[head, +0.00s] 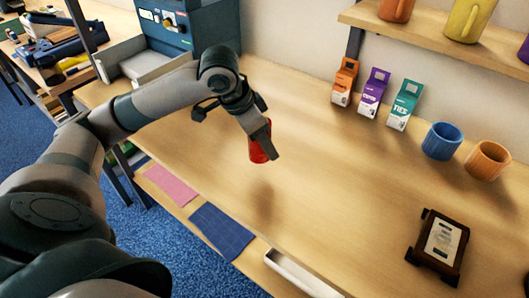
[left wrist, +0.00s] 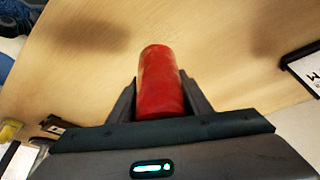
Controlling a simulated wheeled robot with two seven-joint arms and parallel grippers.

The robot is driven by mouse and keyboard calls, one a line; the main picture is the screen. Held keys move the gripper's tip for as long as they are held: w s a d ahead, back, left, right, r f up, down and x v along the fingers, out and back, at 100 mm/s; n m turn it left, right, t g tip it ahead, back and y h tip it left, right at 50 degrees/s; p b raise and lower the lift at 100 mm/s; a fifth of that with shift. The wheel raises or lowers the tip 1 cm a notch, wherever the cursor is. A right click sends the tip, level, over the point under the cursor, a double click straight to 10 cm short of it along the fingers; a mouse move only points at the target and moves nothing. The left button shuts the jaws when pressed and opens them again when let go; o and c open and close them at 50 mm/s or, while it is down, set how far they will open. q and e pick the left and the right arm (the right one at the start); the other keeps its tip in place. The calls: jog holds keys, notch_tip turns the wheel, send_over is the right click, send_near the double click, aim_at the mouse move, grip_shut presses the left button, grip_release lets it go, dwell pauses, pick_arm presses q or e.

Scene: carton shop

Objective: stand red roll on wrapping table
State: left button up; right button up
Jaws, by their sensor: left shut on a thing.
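The red roll (head: 256,150) is a small red cylinder, partly hidden by my gripper in the head view. My left gripper (head: 262,135) is shut on it and holds it above the wooden wrapping table (head: 330,180). A shadow on the tabletop lies below and apart from the roll. In the left wrist view the red roll (left wrist: 161,80) sits between the two dark fingers of my left gripper (left wrist: 160,100). My right gripper is not in view.
Orange, purple and teal cartons (head: 372,95) stand along the back wall. A blue mug (head: 441,141) and an orange mug (head: 487,160) stand right of them. A dark-framed stand (head: 438,246) is at front right. The table middle is clear.

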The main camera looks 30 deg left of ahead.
aim_at(264, 153)
pick_arm(q)
jog(key=shift+f, duration=2)
jog(key=shift+f, duration=0.1)
jog(key=o, duration=1.2)
jog(key=v, duration=1.2)
